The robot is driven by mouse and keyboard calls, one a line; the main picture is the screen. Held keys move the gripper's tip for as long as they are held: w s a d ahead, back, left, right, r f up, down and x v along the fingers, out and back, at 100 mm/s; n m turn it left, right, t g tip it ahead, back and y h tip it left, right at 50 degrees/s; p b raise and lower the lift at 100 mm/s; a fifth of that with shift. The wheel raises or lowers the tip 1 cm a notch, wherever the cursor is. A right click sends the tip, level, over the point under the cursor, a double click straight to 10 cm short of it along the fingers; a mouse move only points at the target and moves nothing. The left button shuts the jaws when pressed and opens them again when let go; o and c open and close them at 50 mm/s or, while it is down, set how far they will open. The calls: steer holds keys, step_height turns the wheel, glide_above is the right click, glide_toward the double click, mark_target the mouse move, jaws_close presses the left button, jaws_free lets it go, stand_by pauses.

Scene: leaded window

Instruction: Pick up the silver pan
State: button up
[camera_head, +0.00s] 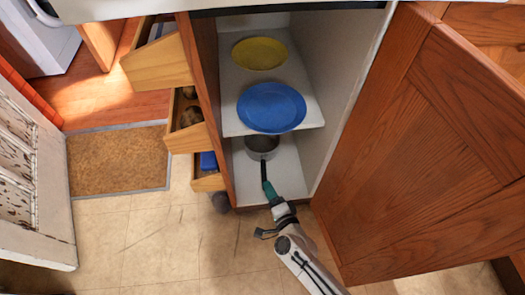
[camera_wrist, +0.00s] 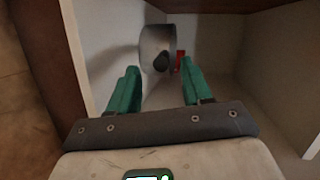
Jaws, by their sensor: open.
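The silver pan (camera_head: 262,144) stands on the cabinet's bottom shelf, partly under the upper shelf, with its dark handle (camera_head: 264,171) pointing out toward the front. In the wrist view the pan (camera_wrist: 155,40) is ahead of my gripper, with the dark handle end (camera_wrist: 162,62) facing me. My gripper (camera_head: 269,187) reaches into the cabinet opening at the handle. In the wrist view my gripper's green fingers (camera_wrist: 160,75) are apart, one on each side of the handle's line. I cannot tell whether either finger touches the handle.
A blue plate (camera_head: 271,107) and a yellow plate (camera_head: 259,53) lie on the upper shelf (camera_head: 310,112). The open cabinet door (camera_head: 430,150) is at the right. Several open drawers (camera_head: 160,65) jut out at the left. A small red thing (camera_wrist: 180,58) shows beside the pan.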

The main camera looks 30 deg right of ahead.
mark_target(264, 180)
steer(key=b+x, duration=0.1)
steer(key=x, duration=0.4)
steer(key=shift+w+b, duration=0.1)
steer(key=shift+b, duration=0.2)
steer(key=shift+c, duration=0.5)
jaws_close()
steer(key=shift+r, duration=0.15)
